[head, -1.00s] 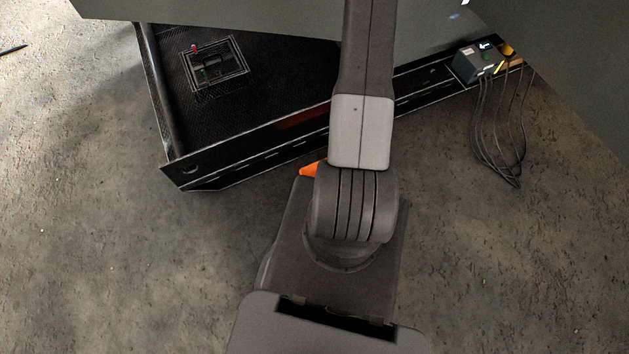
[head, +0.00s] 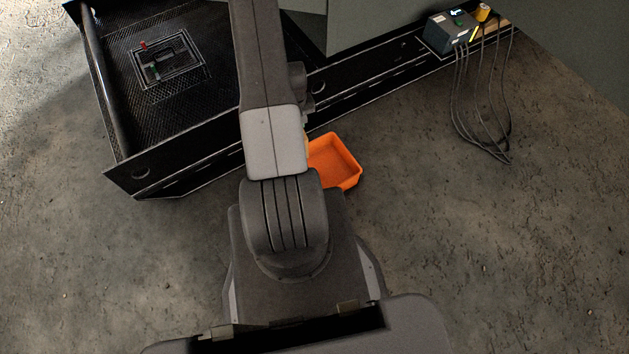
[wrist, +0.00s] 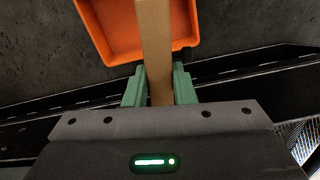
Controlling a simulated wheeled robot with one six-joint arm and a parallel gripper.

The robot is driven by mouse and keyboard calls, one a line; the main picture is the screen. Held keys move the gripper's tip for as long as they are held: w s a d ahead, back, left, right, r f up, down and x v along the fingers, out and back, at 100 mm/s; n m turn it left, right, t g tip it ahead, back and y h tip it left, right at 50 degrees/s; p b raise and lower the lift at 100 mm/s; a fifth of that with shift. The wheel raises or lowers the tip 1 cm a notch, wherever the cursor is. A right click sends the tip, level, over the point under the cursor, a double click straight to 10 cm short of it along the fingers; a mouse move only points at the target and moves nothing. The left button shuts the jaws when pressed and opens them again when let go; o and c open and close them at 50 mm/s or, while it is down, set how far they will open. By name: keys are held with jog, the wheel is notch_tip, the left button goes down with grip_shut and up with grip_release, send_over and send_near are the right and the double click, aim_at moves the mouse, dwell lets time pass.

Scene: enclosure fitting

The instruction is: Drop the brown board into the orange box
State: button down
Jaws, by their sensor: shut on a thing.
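In the wrist view my gripper (wrist: 160,88) is shut on the brown board (wrist: 153,40), with a green finger on each side of it. The board reaches from between the fingers up past the top edge of the picture, and its far end is out of view. It passes in front of the orange box (wrist: 100,25), which lies beyond the fingertips. I cannot tell how high the board is above the box. In the head view the orange box (head: 347,176) is on the floor, open at the top, partly behind my arm. My gripper is hidden there.
A black tray-like enclosure (head: 120,167) with a framed part (head: 168,68) inside stands at the left, its long edge running behind the box. A grey device (head: 447,33) with hanging cables (head: 480,110) sits at upper right. The floor right of the box is clear.

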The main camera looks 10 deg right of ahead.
jog(key=d+f+n+b, duration=0.1)
jog(key=d+f+b, duration=0.2)
jog(key=f+b, duration=0.5)
jog(key=d+f+b, duration=0.4)
jog(key=f+b, duration=0.4)
jog(key=f, duration=0.8)
jog(key=shift+n, duration=0.4)
jog(key=shift+s+f, duration=0.1)
jog(key=c, duration=1.1)
grip_release()
notch_tip(320, 180, up, 14)
jog(key=p, duration=0.3)
jog(key=shift+f, duration=0.1)
jog(key=shift+f, duration=0.1)
